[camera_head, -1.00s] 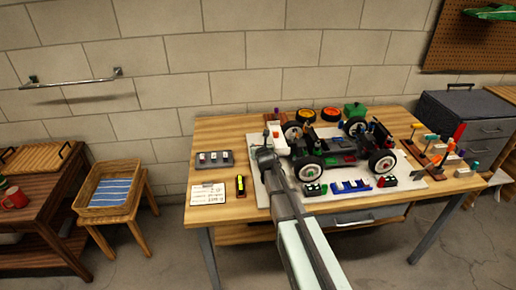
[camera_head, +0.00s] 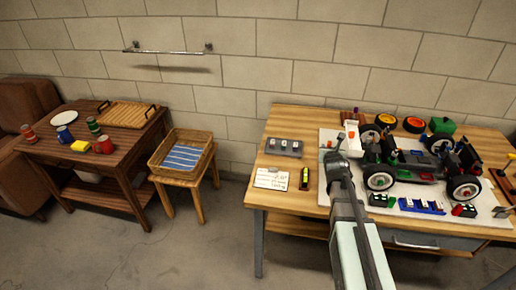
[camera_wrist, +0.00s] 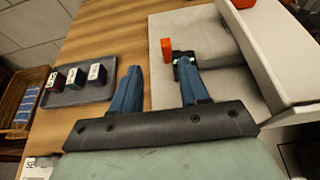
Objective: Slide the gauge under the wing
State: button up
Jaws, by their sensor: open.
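Three small blocks with white labelled faces, likely the gauges, stand in a grey tray (camera_head: 284,148) on the workbench. In the wrist view they are a purple block (camera_wrist: 52,80), a teal block (camera_wrist: 75,77) and a dark block (camera_wrist: 97,73). Their label writing is too small to read. The car's white wing (camera_head: 350,134) is at its left end; a large white part, seemingly this wing, fills the upper right of the wrist view (camera_wrist: 268,50). My gripper (camera_wrist: 158,80) is open and empty, between the tray and the wing. It also shows in the head view (camera_head: 341,148).
A small orange upright block (camera_wrist: 167,49) is by my right finger. A written card (camera_head: 271,178) and a yellow-and-black tool (camera_head: 304,178) lie before the tray. The wheeled car (camera_head: 415,163) stands on a pale mat. A basket (camera_head: 182,154) on a stool is left of the bench.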

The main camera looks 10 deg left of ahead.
jog(key=v, duration=0.5)
jog(key=a+m+y, duration=0.1)
jog(key=a, duration=0.8)
jog(key=w+a+f+y, duration=0.1)
jog(key=a+y, duration=0.1)
jog(key=a, duration=0.7)
jog(key=a+f+m+y, duration=0.1)
jog(key=a+y, duration=0.1)
jog(key=a, duration=0.7)
jog(key=shift+w+a+m, duration=0.1)
jog(key=shift+w+m, duration=0.2)
jog(key=shift+s+a+f+y, duration=0.2)
jog(key=shift+a+f+y, duration=0.1)
jog(key=shift+a, duration=0.35)
